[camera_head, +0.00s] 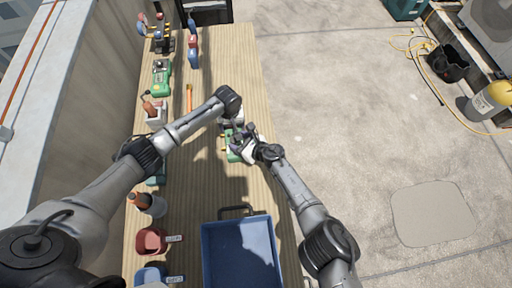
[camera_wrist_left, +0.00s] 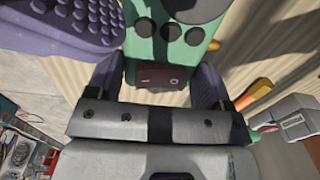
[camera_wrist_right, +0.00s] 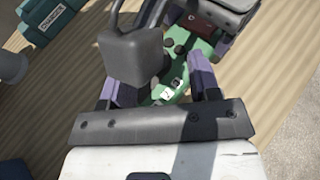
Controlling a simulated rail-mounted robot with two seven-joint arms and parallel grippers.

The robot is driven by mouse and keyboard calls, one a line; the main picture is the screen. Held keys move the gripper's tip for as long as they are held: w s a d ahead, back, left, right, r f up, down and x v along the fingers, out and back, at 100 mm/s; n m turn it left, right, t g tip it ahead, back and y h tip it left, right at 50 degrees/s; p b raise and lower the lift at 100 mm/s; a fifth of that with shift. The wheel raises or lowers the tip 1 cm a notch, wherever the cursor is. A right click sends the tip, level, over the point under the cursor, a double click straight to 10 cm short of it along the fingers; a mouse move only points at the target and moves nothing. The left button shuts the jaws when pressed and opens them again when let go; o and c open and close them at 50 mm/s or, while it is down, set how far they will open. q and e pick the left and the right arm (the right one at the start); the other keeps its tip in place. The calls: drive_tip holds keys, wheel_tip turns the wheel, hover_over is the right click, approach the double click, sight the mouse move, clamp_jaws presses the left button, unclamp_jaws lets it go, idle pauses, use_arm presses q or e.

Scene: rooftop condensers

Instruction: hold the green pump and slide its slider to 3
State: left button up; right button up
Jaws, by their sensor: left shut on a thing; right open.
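The green pump (camera_head: 234,156) is over the wooden bench, partly covered by both grippers. In the left wrist view its green body (camera_wrist_left: 168,48) with round dark buttons and a dark red end sits between my left gripper's (camera_wrist_left: 158,85) purple fingers, which are shut on it. My right gripper (camera_wrist_right: 158,88) is open around the lower part of the pump (camera_wrist_right: 178,88), where small white marks show. A grey block (camera_wrist_right: 130,55) with a thin dark stem stands in front of the pump in that view; I cannot tell if it is the slider. The slider's setting is not readable.
A blue tray (camera_head: 208,250) and red bin (camera_head: 150,240) stand at the bench's near end. A green device (camera_head: 161,78), an orange-handled tool (camera_head: 189,97) and an orange-topped bottle (camera_head: 148,204) lie along the bench. A wall borders the left; open floor is right.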

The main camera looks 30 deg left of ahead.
use_arm(q)
drive_tip(key=shift+s+f, duration=0.1)
use_arm(e)
drive_tip(key=v, duration=1.1)
drive_tip(key=shift+d, duration=0.1)
use_arm(q)
drive_tip(key=o, duration=1.4)
use_arm(e)
drive_tip(key=shift+s+r, duration=0.1)
use_arm(q)
wheel_tip(320, 180, up, 9)
drive_tip(key=p, duration=1)
use_arm(e)
wheel_tip(320, 180, up, 10)
